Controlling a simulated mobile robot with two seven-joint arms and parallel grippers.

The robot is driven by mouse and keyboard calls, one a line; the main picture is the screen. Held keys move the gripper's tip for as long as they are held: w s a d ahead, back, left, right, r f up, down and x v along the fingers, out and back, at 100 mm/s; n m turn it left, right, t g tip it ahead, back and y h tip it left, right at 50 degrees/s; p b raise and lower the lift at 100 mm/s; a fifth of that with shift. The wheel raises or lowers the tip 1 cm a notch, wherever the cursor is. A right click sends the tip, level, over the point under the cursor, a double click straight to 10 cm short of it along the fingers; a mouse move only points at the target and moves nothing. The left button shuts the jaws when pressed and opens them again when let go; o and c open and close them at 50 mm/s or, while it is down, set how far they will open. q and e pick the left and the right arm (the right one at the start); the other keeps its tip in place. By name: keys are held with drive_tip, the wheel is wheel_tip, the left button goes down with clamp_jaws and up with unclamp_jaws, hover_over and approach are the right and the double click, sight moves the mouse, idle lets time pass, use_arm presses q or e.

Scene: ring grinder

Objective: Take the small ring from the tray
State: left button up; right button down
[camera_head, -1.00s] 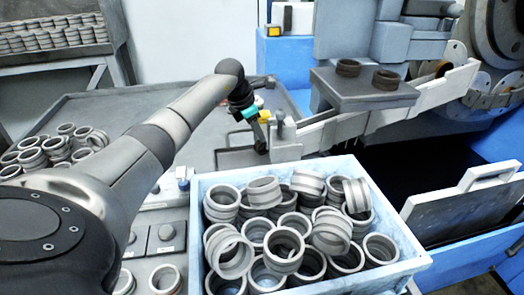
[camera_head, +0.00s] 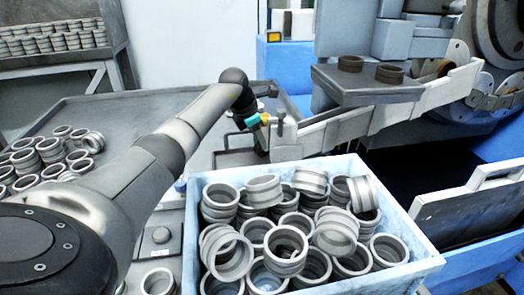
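Many grey rings (camera_head: 286,250) are heaped in a pale blue crate (camera_head: 420,258) in front. My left arm comes in from the left. Its gripper (camera_head: 262,143) points down beside a grey post, behind the crate and left of the raised tray. Its fingers are small and dark, so I cannot tell whether they are open. My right gripper is out of view.
A grey table (camera_head: 180,107) at the left bears a loose pile of rings (camera_head: 50,155). A shelf with rows of rings (camera_head: 50,42) stands at the back left. A grinding machine (camera_head: 490,60) and a grey sloping panel (camera_head: 470,205) are at the right.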

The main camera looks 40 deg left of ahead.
use_arm(q)
clamp_jaws()
drive_tip(key=shift+r, duration=0.1)
idle(0.5)
